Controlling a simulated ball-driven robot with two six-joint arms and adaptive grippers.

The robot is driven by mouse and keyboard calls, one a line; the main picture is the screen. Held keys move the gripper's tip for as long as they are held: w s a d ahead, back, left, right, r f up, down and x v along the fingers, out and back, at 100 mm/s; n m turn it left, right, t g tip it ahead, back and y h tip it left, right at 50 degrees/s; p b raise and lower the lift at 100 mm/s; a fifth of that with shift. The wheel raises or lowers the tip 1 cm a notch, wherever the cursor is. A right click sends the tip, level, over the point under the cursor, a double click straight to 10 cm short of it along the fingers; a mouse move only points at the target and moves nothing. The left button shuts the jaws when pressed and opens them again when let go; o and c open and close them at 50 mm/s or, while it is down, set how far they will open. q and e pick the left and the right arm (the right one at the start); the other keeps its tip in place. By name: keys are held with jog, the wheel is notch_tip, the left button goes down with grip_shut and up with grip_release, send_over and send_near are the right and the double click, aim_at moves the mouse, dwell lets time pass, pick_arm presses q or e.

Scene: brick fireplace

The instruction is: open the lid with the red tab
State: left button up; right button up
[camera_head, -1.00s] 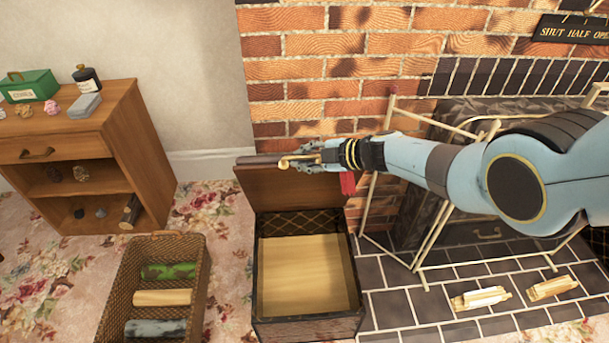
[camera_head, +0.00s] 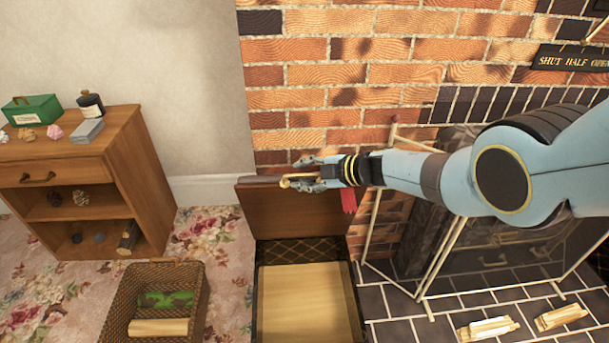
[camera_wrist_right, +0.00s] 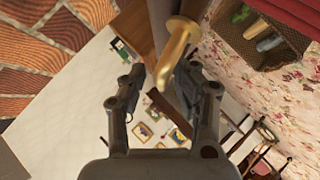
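The lid (camera_head: 285,212) is a brown wooden panel that stands raised at the back of the chest (camera_head: 254,300). The red tab (camera_head: 348,201) hangs at the lid's right edge. My right gripper (camera_head: 298,179) is at the lid's top edge, beside a brass rod (camera_head: 294,182). In the right wrist view its fingers (camera_wrist_right: 160,75) are apart, with the brass rod (camera_wrist_right: 178,45) across the gap near one finger; I see no clear grasp. The chest is open, with a pale wooden board (camera_head: 308,300) inside. My left gripper is out of view.
A wicker basket (camera_head: 198,305) with logs stands left of the chest. A wooden cabinet (camera_head: 140,160) stands further left. A wire fire screen (camera_head: 440,260) and the fireplace are on the right, with kindling bundles (camera_head: 488,328) on the tiles. The brick wall (camera_head: 340,50) is behind the lid.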

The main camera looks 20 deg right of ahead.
jog(key=shift+s+d+f, duration=0.1)
jog(key=shift+s+f, duration=0.1)
jog(key=shift+s, duration=0.05)
jog(key=shift+v, duration=0.8)
jog(key=v, duration=1)
jog(key=shift+r, duration=0.25)
jog(key=shift+s+f, duration=0.1)
jog(key=s+a+f+m+h, duration=0.1)
jog(key=s+f+m+h, duration=0.2)
jog(key=s+f+m, duration=1.3)
jog(key=s+d+f+m+g+h, duration=0.1)
jog(key=s+f+g, duration=0.2)
jog(key=s, duration=0.9)
jog(key=s+d+f+g+h, duration=0.1)
jog(key=s+f+g+h, duration=0.1)
jog(key=s+f, duration=0.7)
jog(key=s+d+f+m+g+h, duration=0.1)
jog(key=s+f+g, duration=0.3)
jog(key=s, duration=1.3)
notch_tip(320, 180, down, 3)
jog(key=shift+d+r+m+h, duration=0.1)
jog(key=shift+d+m+h, duration=0.25)
jog(key=shift+h, duration=0.35)
